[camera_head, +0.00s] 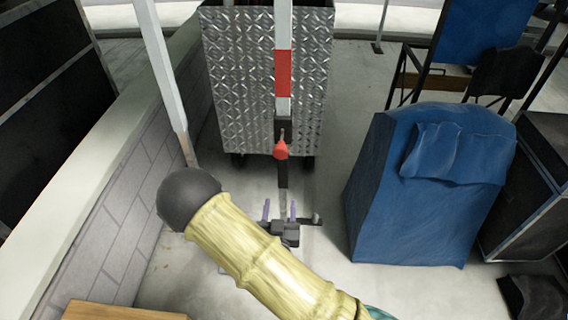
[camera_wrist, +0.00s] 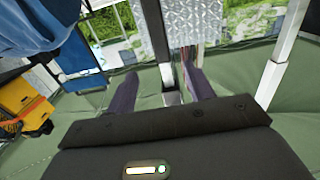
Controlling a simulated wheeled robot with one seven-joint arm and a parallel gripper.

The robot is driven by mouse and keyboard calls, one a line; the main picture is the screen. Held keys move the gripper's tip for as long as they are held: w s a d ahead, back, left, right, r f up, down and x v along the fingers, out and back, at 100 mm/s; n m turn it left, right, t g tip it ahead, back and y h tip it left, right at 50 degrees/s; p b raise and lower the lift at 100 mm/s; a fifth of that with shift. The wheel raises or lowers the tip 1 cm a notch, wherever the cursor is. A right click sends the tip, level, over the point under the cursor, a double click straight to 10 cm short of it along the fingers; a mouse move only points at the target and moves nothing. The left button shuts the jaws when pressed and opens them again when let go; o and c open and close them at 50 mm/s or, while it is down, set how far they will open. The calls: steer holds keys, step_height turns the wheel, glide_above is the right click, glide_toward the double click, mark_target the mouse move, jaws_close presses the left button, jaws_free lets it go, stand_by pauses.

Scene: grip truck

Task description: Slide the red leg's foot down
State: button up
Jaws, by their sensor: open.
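The leg with the red band (camera_head: 283,72) stands upright in the middle of the head view. Below its pale upper tube is a dark section with a red knob (camera_head: 281,150), and a thin lower part runs down toward the floor. My gripper (camera_head: 280,207) is open and empty, low down near the leg's lower end. In the wrist view my gripper (camera_wrist: 158,66) has its two purple fingers spread, with the dark leg (camera_wrist: 152,30) showing in the gap between them, beyond the tips. I cannot tell whether the fingers touch it. The foot's bottom end is not clear.
A diamond-plate metal cart (camera_head: 235,80) stands close behind the leg. Another pale leg (camera_head: 160,70) slants down at the left by a low block wall (camera_head: 125,215). A blue covered object (camera_head: 400,200) stands at the right. Floor is clear between the leg and it.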

mark_target(284, 162)
steer(key=shift+w+f+b, duration=0.15)
steer(key=shift+w+b, duration=0.05)
steer(key=shift+b, duration=0.35)
steer(key=b, duration=0.2)
steer(key=w+b, duration=0.1)
steer(key=b, duration=0.1)
steer(key=shift+w+a, duration=0.1)
steer(key=shift+a, duration=0.15)
steer(key=shift+w+b, duration=0.2)
steer(key=shift+b, duration=0.7)
steer(key=b, duration=0.3)
steer(key=w+b, duration=0.1)
steer(key=b, duration=0.2)
steer(key=shift+d+f+b, duration=0.1)
steer(key=shift+d+b, duration=0.2)
steer(key=shift+b, duration=0.05)
steer(key=w, duration=1.4)
steer(key=shift+w+d+r+p, duration=0.25)
steer(key=shift+p, duration=0.1)
